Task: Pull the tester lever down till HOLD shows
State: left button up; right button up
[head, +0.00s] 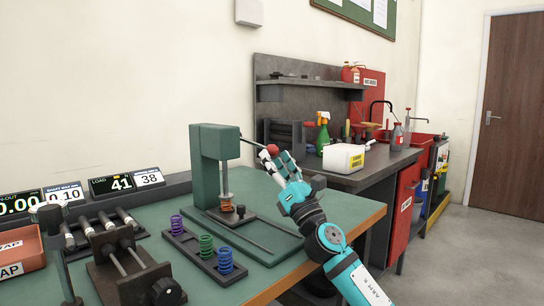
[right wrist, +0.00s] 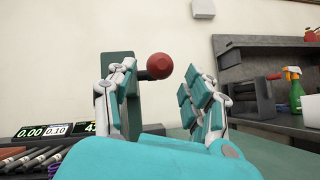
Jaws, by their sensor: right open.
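The green spring tester (head: 209,160) stands on the green bench top, with a coppery spring (head: 226,200) under its ram. Its dark lever reaches right from the head and ends in a red knob (head: 272,150). My right gripper (head: 278,160) is open at the knob. In the right wrist view the red knob (right wrist: 159,66) appears between the spread fingers, toward their tips; I cannot tell whether any finger touches it. The load display (head: 112,184) reads 41, beside a card (head: 149,177) marked 38. No HOLD sign is legible. My left gripper is out of view.
A rack with purple, green and blue springs (head: 206,246) sits in front of the tester. A dark clamp fixture (head: 130,265) and an orange tray (head: 20,252) are at the left. A side bench with a white container (head: 343,158) and spray bottle (head: 323,135) stands behind my right arm.

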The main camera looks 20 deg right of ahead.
jog(key=v, duration=0.5)
jog(key=shift+s+f, duration=0.1)
